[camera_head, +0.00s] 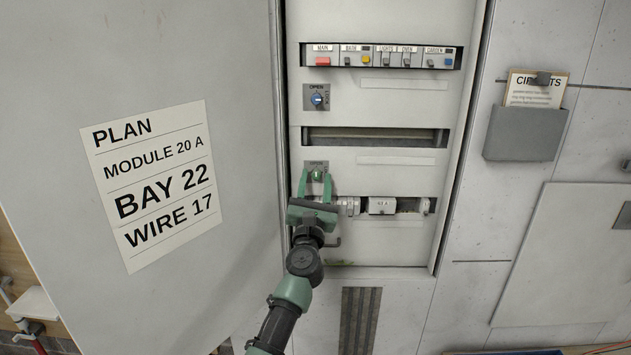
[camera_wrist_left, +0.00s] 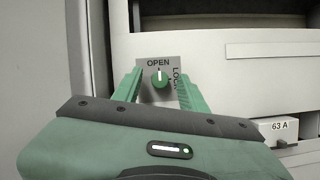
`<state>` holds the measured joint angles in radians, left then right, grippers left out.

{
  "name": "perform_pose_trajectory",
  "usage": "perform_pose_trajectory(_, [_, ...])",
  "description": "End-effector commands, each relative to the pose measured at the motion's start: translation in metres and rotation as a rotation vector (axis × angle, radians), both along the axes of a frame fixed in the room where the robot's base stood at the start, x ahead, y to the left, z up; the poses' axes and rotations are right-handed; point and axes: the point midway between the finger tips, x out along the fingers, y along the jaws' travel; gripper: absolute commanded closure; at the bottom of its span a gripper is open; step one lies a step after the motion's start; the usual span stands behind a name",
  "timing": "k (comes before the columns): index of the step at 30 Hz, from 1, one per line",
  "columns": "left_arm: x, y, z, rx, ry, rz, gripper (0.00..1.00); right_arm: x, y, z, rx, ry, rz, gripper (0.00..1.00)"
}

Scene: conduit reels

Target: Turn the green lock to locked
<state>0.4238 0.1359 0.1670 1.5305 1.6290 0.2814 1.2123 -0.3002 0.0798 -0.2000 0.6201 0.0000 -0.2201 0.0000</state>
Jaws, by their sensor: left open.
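The green lock (camera_head: 317,175) is a small round knob on a grey plate on the cabinet's left side. In the left wrist view the green lock (camera_wrist_left: 160,79) has its pale mark pointing up to the word OPEN, with LOCK written down the plate's right side. My left gripper (camera_head: 316,178) is open, with its green fingers on either side of the knob. In the left wrist view the fingers of my left gripper (camera_wrist_left: 158,82) stand left and right of the knob, and I see gaps beside it. My right gripper is not in view.
A blue lock (camera_head: 318,99) sits higher on the same panel, also marked OPEN. A row of breakers (camera_head: 383,57) is at the top. A module marked 63 A (camera_head: 382,206) sits right of my gripper. The open door with the plan sheet (camera_head: 156,183) stands at left.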

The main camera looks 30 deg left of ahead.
Motion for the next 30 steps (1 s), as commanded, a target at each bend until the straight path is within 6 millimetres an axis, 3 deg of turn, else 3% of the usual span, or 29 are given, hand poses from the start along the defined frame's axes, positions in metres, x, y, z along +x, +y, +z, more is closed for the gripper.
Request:
perform_pose_trajectory(8, [0.001, 0.001, 0.0, 0.0, 0.001, 0.001, 0.61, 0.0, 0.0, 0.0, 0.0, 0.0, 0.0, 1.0])
perform_pose_trajectory(12, [0.001, 0.001, 0.0, 0.0, 0.001, 0.001, 0.99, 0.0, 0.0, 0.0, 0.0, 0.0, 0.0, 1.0])
perform_pose_trajectory(22, [0.001, 0.001, 0.001, 0.019, 0.013, 0.001, 1.0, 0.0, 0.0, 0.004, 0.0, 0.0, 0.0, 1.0])
perform_pose_trajectory(30, [0.0, 0.002, 0.004, 0.134, 0.085, 0.002, 1.0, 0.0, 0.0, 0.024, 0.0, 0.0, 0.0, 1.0])
